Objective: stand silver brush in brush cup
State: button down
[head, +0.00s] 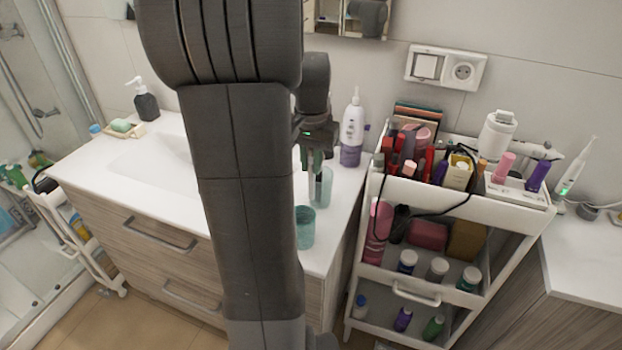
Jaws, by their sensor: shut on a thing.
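A teal cup (305,230), which looks like the brush cup, stands upright near the front edge of the white counter, just right of my arm. My gripper (315,162) is above and behind it, pointing down and shut on a thin greyish object (312,190), which seems to be the silver brush. The object hangs roughly upright, with its lower end near the cup's rim. I cannot tell whether that end is inside the cup or behind it. A paler teal tumbler (326,187) stands just behind. My arm hides much of the middle of the counter.
A purple and white pump bottle (352,132) stands behind on the counter (338,215). To the right is a white cart (400,187) crowded with cosmetics. A dark soap dispenser (145,102) and a soap dish (124,130) are at the far left by the sink.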

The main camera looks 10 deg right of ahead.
send_over(311, 199)
jog(key=shift+w+f, duration=0.2)
jog(key=shift+f, duration=1.1)
jog(key=shift+w+f, duration=0.15)
jog(key=shift+f, duration=1.1)
jog(key=shift+f, duration=0.1)
jog(key=shift+f, duration=0.15)
jog(key=c, duration=1.4)
grip_release()
jog(key=shift+o, duration=0.2)
jog(key=shift+r, duration=0.2)
